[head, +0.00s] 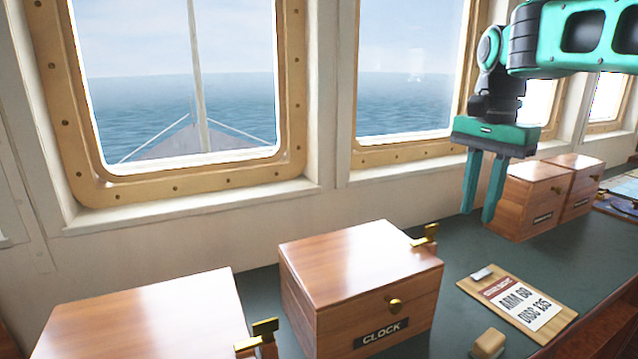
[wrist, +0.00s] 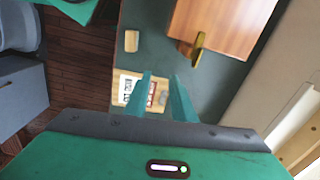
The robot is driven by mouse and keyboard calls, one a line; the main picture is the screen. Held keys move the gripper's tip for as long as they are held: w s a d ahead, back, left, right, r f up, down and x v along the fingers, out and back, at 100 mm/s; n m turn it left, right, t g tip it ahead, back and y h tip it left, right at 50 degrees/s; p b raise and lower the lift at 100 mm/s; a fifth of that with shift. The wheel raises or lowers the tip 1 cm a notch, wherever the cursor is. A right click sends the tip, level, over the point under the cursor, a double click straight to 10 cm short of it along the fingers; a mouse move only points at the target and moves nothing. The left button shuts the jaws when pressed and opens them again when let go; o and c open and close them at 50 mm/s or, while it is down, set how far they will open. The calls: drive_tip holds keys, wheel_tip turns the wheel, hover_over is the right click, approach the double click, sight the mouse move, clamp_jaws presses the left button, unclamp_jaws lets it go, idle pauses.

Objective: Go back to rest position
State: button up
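My gripper (head: 478,215) hangs from the teal arm at the upper right of the head view, fingers pointing down. Its two teal fingers are apart with nothing between them, so it is open and empty. It is above the dark green counter, behind the clipboard and to the right of the CLOCK box in the picture. In the wrist view the finger pair (wrist: 160,76) shows a gap, with the clipboard seen beyond and partly covered by the fingers.
A wooden CLOCK box (head: 362,285) with brass knob and latch stands on the counter (head: 440,300). A clipboard (head: 518,303) and a small tan block (head: 488,343) lie to its right. Another wooden box (head: 150,320) is at left; two more (head: 528,205) stand near the windows at right.

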drive_tip(key=s+d+f+n, duration=0.2)
drive_tip(key=s+d+f, duration=0.3)
drive_tip(key=s+f, duration=0.5)
drive_tip(key=s+d+f+n, duration=0.3)
drive_tip(key=s+d+f, duration=0.2)
drive_tip(key=s+f, duration=0.5)
drive_tip(key=s, duration=0.3)
drive_tip(key=shift+s+f+n, duration=0.15)
drive_tip(key=shift+s+n, duration=0.1)
drive_tip(key=shift+n, duration=0.05)
drive_tip(key=shift+d, duration=0.1)
